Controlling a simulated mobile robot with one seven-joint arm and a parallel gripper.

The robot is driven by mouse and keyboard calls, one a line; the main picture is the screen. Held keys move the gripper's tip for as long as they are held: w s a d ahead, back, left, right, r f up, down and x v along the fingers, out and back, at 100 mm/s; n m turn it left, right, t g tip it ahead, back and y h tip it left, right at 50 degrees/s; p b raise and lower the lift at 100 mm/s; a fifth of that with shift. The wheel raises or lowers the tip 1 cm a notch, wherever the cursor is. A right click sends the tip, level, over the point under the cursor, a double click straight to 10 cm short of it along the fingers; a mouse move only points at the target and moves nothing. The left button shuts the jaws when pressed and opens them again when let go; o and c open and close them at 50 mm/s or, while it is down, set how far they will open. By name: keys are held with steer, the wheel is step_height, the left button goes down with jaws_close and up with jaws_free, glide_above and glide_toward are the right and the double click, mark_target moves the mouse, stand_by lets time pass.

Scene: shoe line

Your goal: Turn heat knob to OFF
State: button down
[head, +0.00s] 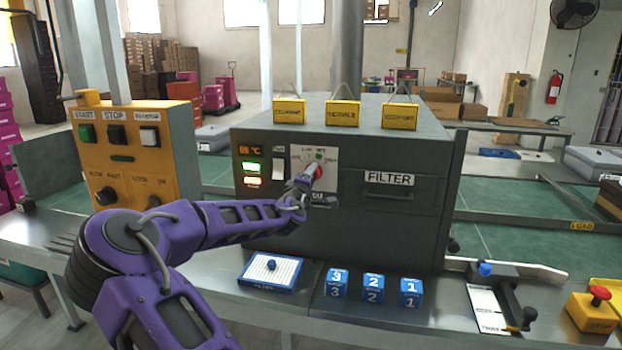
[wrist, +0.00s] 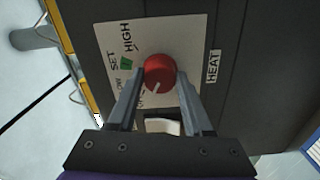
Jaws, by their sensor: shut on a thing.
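The red heat knob (wrist: 159,70) sits on a white dial panel (wrist: 185,50) beside a HEAT label (wrist: 213,66). My gripper (wrist: 160,76) has one finger on each side of the knob and is shut on it. A white mark on the knob points down and slightly left in the wrist view. HIGH and SET read clearly; the lower labels at left are partly covered by a finger. A green patch is near SET. In the head view the knob (head: 317,171) shows at the tip of my purple arm, on the dark oven's front (head: 270,215).
A FILTER drawer (head: 389,182) is at right. Blue numbered cubes (head: 373,288) and a blue-edged tray (head: 271,284) stand on the bench below. An orange control box (head: 135,160) stands at left.

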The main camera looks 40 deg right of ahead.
stand_by(0.3)
steer(key=shift+c, duration=1.5)
jaws_free()
steer(key=p+v, duration=0.1)
steer(key=v, duration=1.6)
steer(key=shift+a, duration=0.2)
